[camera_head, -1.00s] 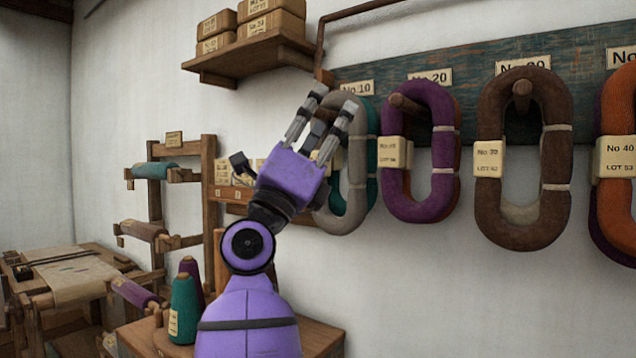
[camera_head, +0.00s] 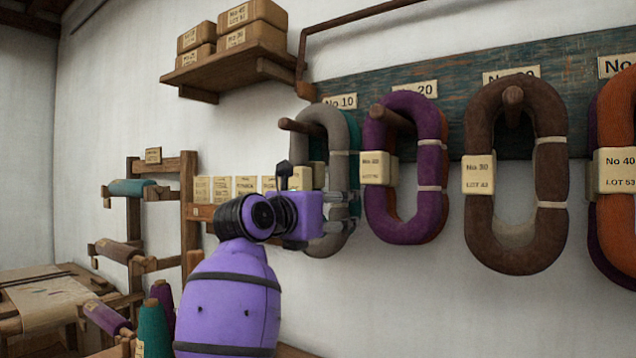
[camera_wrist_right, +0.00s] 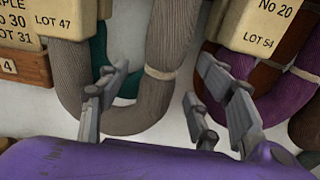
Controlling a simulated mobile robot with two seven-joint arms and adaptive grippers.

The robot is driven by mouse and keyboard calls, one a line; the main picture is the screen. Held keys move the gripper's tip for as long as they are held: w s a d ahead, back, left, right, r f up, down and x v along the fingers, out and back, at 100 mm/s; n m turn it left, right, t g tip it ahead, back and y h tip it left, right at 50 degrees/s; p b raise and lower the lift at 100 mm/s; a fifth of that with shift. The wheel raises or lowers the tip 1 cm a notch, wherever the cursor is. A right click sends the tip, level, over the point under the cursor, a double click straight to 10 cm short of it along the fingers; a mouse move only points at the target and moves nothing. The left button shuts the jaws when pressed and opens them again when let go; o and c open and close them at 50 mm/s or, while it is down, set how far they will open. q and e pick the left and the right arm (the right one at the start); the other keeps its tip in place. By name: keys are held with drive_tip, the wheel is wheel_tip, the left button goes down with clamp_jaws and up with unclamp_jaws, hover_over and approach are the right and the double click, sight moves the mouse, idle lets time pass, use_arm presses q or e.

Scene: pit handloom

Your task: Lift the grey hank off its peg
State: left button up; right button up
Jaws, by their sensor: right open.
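The grey hank (camera_head: 338,145) hangs on its wooden peg (camera_head: 298,127) under the No 10 label, with a teal hank (camera_head: 354,150) behind it. My right gripper (camera_head: 350,210) is at the hank's lower part and hides some of it and of its tag. In the right wrist view, the open fingers (camera_wrist_right: 160,86) stand apart on either side of the grey hank's right strand (camera_wrist_right: 172,45), near a pale tie band. The grey hank's bottom curve shows between and behind the left fingers. I cannot tell whether any finger touches it. My left gripper is out of view.
A purple hank (camera_head: 376,200) hangs close to the right, then a brown hank (camera_head: 480,130) and an orange one (camera_head: 612,110). A shelf of boxes (camera_head: 228,74) is at upper left. Cones of yarn (camera_head: 153,328) stand below left. White wall is clear beneath the hanks.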

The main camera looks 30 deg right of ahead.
drive_tip(key=x, duration=0.3)
drive_tip(key=shift+s, duration=0.1)
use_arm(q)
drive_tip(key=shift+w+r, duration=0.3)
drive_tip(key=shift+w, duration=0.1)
use_arm(e)
drive_tip(key=shift+a, duration=0.1)
drive_tip(key=shift+c, duration=0.2)
drive_tip(key=c, duration=1.4)
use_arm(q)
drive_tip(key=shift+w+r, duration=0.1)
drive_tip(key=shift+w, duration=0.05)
use_arm(e)
drive_tip(key=shift+o, duration=0.2)
